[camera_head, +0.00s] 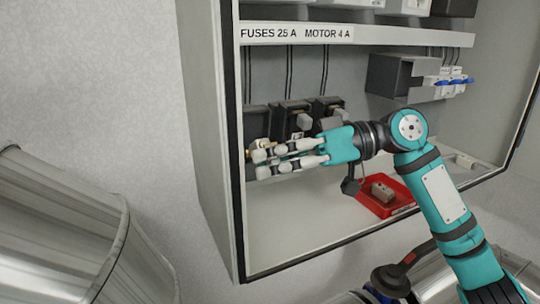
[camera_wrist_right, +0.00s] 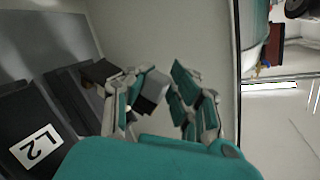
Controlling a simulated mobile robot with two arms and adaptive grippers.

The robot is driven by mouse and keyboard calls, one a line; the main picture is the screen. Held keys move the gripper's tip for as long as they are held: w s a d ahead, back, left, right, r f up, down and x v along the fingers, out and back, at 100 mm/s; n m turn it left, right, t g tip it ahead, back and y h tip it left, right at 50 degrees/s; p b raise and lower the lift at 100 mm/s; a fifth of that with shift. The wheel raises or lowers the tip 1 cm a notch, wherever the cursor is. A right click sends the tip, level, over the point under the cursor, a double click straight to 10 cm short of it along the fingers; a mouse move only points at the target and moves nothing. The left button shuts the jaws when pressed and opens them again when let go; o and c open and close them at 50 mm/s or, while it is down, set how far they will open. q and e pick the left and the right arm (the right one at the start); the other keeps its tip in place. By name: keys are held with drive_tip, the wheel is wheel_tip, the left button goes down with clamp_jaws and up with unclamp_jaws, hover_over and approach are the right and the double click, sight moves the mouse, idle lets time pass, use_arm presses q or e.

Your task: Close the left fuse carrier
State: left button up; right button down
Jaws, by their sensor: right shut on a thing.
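The dark left fuse holder (camera_head: 257,121) is at the left end of a row inside the cabinet, and its lower part is hidden behind my right gripper (camera_head: 258,163). The gripper reaches in from the right, its fingers around the front of this holder. In the right wrist view the gripper (camera_wrist_right: 160,95) is shut on a small grey block, the handle of the left fuse carrier (camera_wrist_right: 153,87). The handle stands out from the dark holder, so the carrier looks tilted out; the exact angle is unclear. My left gripper is not in view.
The middle fuse holder (camera_head: 290,115), labelled L2 in the wrist view (camera_wrist_right: 37,148), and the right holder (camera_head: 325,107) stand close beside it. A red tray (camera_head: 405,198) with a grey block lies on the cabinet floor. A switch with blue levers (camera_head: 457,81) is at right.

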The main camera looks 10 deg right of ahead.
drive_tip(key=shift+w+f+m, duration=0.15)
drive_tip(key=shift+f+m, duration=0.1)
drive_tip(key=shift+m, duration=0.05)
idle(0.4)
drive_tip(key=c, duration=1.6)
unclamp_jaws()
drive_tip(key=o, duration=0.4)
drive_tip(key=shift+d, duration=0.25)
drive_tip(key=shift+o, duration=0.4)
drive_tip(key=shift+w+r, duration=0.1)
drive_tip(key=shift+w, duration=0.1)
drive_tip(key=shift+s+r, duration=0.1)
drive_tip(key=shift+r, duration=0.05)
drive_tip(key=v, duration=1.2)
drive_tip(key=shift+d, duration=0.1)
